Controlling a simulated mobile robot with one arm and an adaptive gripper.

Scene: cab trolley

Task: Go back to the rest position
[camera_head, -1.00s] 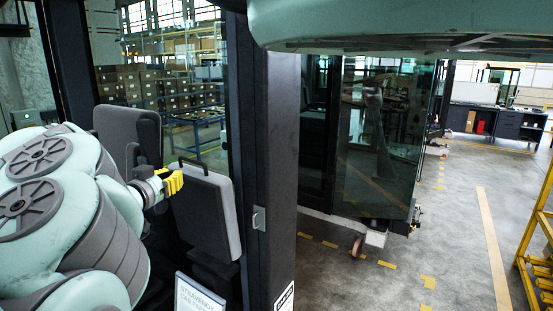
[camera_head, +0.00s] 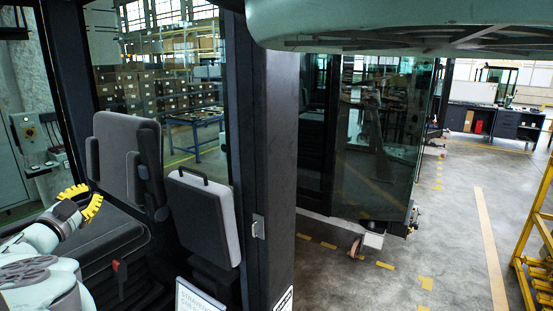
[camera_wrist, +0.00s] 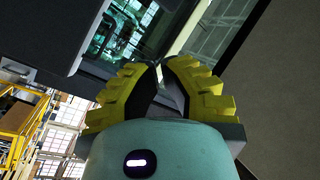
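My gripper (camera_head: 90,205) is at the lower left in the head view, with yellow ribbed fingers, in front of the dark cab seat. In the wrist view its two yellow fingers (camera_wrist: 160,68) curve together and their tips nearly meet; I see no object held. My pale green arm (camera_head: 35,270) reaches in from the lower left corner. The seat has a tall backrest (camera_head: 128,155) and a dark cushion (camera_head: 105,240). The gripper appears apart from the backrest; whether it touches the cushion I cannot tell.
A grey padded panel with a handle (camera_head: 203,215) stands right of the seat, beside a thick dark cab pillar (camera_head: 270,170). A glazed cab door (camera_head: 380,140) is in the middle. A yellow rack (camera_head: 535,240) stands at the right edge. Open floor (camera_head: 455,220) lies between them.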

